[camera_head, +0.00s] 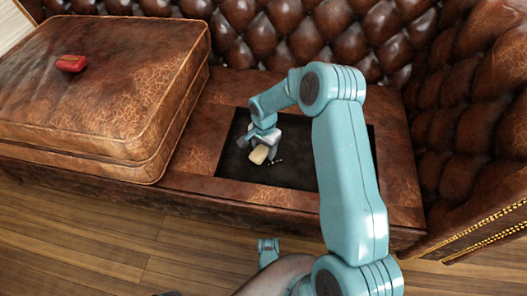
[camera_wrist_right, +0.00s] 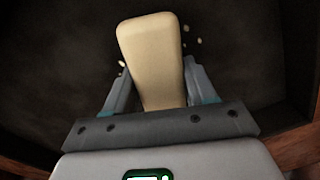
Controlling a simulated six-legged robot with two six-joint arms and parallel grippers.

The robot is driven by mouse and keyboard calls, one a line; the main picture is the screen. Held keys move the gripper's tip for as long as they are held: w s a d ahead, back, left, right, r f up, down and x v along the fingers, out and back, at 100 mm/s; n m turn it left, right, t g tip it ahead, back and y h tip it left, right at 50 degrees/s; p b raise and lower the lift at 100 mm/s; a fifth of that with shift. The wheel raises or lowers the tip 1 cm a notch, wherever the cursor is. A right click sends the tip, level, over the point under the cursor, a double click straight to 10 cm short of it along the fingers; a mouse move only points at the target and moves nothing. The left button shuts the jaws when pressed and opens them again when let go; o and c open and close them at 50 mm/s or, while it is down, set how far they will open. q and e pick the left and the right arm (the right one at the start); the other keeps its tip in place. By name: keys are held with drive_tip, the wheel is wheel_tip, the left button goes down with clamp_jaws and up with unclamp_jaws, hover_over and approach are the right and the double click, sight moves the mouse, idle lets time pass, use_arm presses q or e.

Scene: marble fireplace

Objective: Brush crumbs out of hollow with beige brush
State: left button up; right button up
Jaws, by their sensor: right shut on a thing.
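The hollow (camera_head: 236,164) is a dark rectangular recess in the brown leather sofa seat. My right gripper (camera_head: 262,146) reaches down into it and is shut on the beige brush (camera_head: 258,155). In the right wrist view the brush (camera_wrist_right: 150,60) stands out between the two fingers, its far end over the dark floor. A few small pale crumbs (camera_wrist_right: 201,40) lie beside the brush there, mostly to its right. In the head view small light specks (camera_head: 278,161) show just right of the brush. My arm covers the right part of the hollow.
A thick brown leather cushion (camera_head: 100,75) lies left of the hollow, with a small red object (camera_head: 71,63) on top. The tufted backrest (camera_head: 250,30) rises behind, and the tufted armrest (camera_head: 485,120) stands at right. Wooden floor (camera_head: 70,235) lies in front.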

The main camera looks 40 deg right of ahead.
drive_tip(key=shift+w+d, duration=0.85)
drive_tip(key=shift+d, duration=0.3)
drive_tip(key=shift+w+d+f, duration=0.15)
drive_tip(key=shift+w+d, duration=0.95)
drive_tip(key=shift+d, duration=0.25)
drive_tip(key=shift+w+a, duration=0.55)
drive_tip(key=shift+w, duration=0.1)
drive_tip(key=shift+s+a+r+p, duration=0.25)
drive_tip(key=shift+s+a+p, duration=0.35)
drive_tip(key=shift+a, duration=0.25)
drive_tip(key=shift+s+a, duration=1.05)
drive_tip(key=shift+a, duration=0.2)
drive_tip(key=shift+s+a+f, duration=0.15)
drive_tip(key=shift+s+a, duration=0.35)
drive_tip(key=shift+a, duration=0.1)
drive_tip(key=shift+s+a+f+b, duration=0.2)
drive_tip(key=shift+s+a+b, duration=0.4)
drive_tip(key=shift+s+a, duration=0.5)
use_arm(q)
drive_tip(key=shift+s+f, duration=0.15)
use_arm(e)
drive_tip(key=shift+s+a, duration=0.1)
drive_tip(key=shift+a, duration=0.25)
